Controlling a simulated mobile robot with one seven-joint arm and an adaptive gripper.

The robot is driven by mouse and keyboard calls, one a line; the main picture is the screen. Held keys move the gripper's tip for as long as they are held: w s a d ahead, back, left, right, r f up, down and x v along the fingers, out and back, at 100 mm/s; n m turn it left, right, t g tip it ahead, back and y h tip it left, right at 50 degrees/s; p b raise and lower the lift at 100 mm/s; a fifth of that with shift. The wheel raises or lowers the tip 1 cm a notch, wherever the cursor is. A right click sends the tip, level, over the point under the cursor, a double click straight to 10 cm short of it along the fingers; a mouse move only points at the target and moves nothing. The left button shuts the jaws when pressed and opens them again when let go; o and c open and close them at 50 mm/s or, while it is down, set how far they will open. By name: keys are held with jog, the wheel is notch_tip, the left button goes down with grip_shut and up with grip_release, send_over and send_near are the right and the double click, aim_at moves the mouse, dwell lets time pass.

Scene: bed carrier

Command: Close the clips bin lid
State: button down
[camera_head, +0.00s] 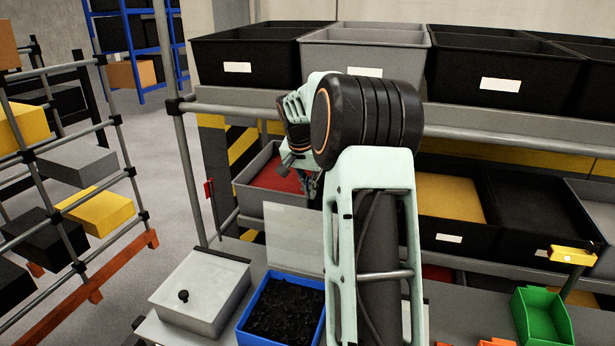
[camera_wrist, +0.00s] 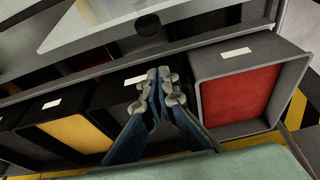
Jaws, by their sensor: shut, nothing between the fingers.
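A blue bin (camera_head: 243,333) full of small black pieces, which look like the clips, stands open on the near bench. A pale, see-through lid panel (camera_head: 270,237) stands raised behind it, partly hidden by my arm. In the wrist view a pale panel (camera_wrist: 190,22) with a dark round knob (camera_wrist: 148,25) crosses the top; it looks like this lid. My gripper (camera_wrist: 160,85) is shut and empty, its fingertips close together and apart from the panel. In the head view it is mostly hidden behind my arm, near the shelf bin with the red content.
A grey box (camera_head: 205,290) with a shut, knobbed lid stands left of the blue bin. Shelf bins, one with red content (camera_head: 275,177) and one with yellow (camera_head: 450,197), line the rack behind. A green bin (camera_head: 540,318) is at right.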

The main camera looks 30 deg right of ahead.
jog(key=shift+s+a+f+p, duration=0.2)
jog(key=shift+s+a+f, duration=0.15)
jog(key=shift+s+a, duration=0.3)
jog(key=shift+s+a+f+p, duration=0.15)
jog(key=shift+s+a+f, duration=0.15)
jog(key=shift+s+a, duration=0.3)
jog(key=shift+w+a, duration=0.1)
jog(key=shift+a+f+b, duration=0.1)
jog(key=shift+f+b, duration=0.05)
jog(key=shift+b, duration=0.5)
